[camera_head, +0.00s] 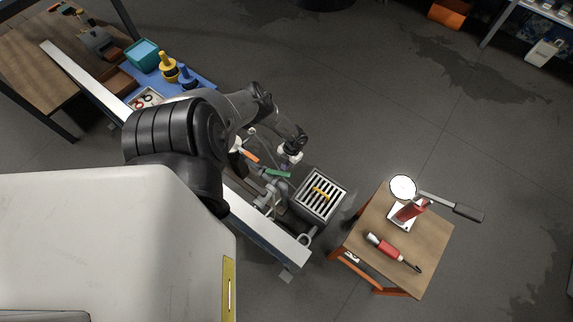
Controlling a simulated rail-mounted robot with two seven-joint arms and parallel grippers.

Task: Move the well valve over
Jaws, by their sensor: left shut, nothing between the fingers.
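Pipework (268,200) with an orange lever handle (250,156) and a green lever handle (277,173) stands in the middle, beside a grated box (330,207). I cannot tell which part is the well valve. My left arm reaches over from the left, and my left gripper (291,153) is shut and empty just above and right of the green handle. Whether it touches the pipework is unclear. The arm hides part of the pipework. My right gripper is not in view.
A yellow piece (322,192) lies on the grate. A small wooden table (420,259) at right holds a red tool (388,249) and a red stand with a white disc (403,188). A blue tray (203,84) and workbench (30,60) are upper left.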

